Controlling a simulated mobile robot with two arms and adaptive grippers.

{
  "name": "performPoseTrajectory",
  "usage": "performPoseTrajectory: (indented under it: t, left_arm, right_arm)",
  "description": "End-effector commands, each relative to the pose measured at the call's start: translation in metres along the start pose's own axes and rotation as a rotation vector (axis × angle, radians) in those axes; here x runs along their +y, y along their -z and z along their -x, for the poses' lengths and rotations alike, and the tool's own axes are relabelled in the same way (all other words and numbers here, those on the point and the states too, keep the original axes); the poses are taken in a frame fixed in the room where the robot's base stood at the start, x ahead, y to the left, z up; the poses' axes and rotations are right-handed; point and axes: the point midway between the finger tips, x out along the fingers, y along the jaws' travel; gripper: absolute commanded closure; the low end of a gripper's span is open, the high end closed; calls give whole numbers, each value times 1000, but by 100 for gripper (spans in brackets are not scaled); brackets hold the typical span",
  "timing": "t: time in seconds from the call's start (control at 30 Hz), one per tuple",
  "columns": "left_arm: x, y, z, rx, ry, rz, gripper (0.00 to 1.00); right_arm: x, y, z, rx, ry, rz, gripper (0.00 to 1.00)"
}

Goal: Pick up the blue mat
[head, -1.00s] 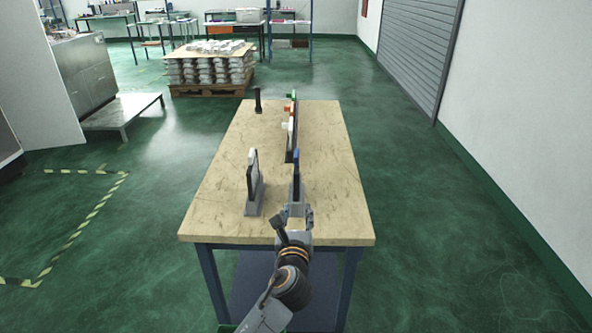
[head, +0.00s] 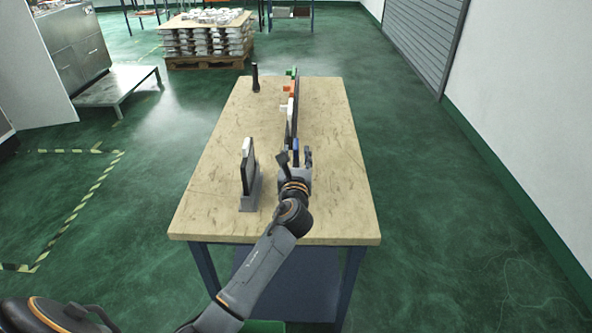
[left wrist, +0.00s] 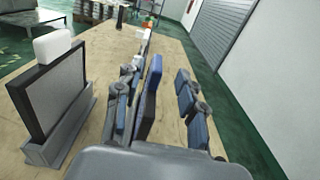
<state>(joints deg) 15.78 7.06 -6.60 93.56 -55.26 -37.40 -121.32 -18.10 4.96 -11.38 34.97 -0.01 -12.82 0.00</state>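What I take to be the blue mat (head: 296,146) is a thin, upright dark panel with a blue top piece, near the front of a row on the wooden table. In the left wrist view its blue top (left wrist: 153,73) stands between my finger pads, closer to the left-hand ones. My left gripper (head: 295,157) is open around it, with a clear gap on the right-hand side. Contact on the left-hand side cannot be told. The mat's lower part is hidden by the gripper. My right gripper is not in view.
A white-topped dark panel (head: 248,170) stands in a grey holder close on the left. Beyond the gripper, the row carries white (head: 288,107), orange (head: 287,88) and green (head: 290,71) pieces. A black upright object (head: 255,78) stands at the far left. The table's right side (head: 340,170) is clear.

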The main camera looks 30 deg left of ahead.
Motion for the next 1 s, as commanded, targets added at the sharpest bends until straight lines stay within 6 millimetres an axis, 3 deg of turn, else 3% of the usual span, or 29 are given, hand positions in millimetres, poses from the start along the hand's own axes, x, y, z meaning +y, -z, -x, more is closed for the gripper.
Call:
performPoseTrajectory:
  t: [0.27, 0.5, 0.77, 0.97, 1.0]
  left_arm:
    - [1, 4, -26, 2, -1, 3, 60]
    - [2, 6, -54, 1, 0, 2, 60]
    - [2, 6, -56, 0, 0, 2, 60]
    - [2, 6, -56, 0, 0, 1, 99]
    - [2, 6, -56, 0, 0, 1, 100]
  right_arm:
    - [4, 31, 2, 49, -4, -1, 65]
    - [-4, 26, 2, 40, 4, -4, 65]
    - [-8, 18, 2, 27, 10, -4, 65]
    - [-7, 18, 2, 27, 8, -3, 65]
    - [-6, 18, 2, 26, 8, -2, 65]
